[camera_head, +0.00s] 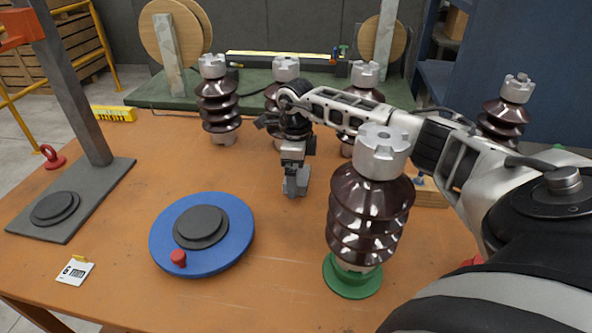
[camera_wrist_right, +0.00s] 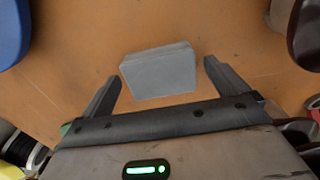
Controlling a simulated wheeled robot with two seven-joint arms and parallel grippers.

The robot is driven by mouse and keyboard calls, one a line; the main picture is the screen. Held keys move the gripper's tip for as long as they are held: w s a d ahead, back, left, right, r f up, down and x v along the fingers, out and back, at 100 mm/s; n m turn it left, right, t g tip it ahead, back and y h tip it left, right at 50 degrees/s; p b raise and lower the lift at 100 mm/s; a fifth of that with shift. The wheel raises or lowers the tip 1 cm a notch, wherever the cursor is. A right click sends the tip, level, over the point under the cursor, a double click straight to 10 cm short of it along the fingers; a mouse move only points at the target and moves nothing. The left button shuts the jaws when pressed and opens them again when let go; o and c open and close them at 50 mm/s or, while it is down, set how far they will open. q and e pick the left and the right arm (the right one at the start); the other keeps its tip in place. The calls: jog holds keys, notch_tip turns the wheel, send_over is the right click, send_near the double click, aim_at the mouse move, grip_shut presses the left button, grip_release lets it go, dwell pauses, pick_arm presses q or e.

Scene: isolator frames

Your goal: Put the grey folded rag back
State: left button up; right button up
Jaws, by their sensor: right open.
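The grey folded rag (camera_wrist_right: 160,72) lies flat on the orange-brown table top. In the right wrist view it sits between and slightly beyond the fingertips of my right gripper (camera_wrist_right: 163,72), with bare table on both sides of it. That gripper is open, points down and does not touch the rag in this view. In the head view my right gripper (camera_head: 296,186) is over the middle of the table, between the blue disc and the front insulator; it largely hides the rag there. My left gripper is not in view.
A blue round turntable (camera_head: 230,258) with a red knob is left of the gripper. A brown ribbed insulator (camera_head: 368,215) on a green base stands close on the right. Several more insulators stand behind. A grey stand (camera_head: 85,205) is at far left. The front middle table is clear.

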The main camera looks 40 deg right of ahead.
notch_tip(320, 180, up, 12)
jog(key=b, duration=0.1)
jog(key=shift+b, duration=0.3)
notch_tip(320, 180, down, 12)
jog(key=shift+p, duration=0.9)
notch_tip(320, 180, up, 4)
jog(key=shift+s+a+f+b, duration=0.1)
jog(key=shift+a+f+b, duration=0.1)
jog(key=shift+b, duration=0.5)
jog(key=shift+s+a+r, duration=0.25)
jog(key=shift+s+r, duration=0.1)
jog(key=shift+r, duration=0.15)
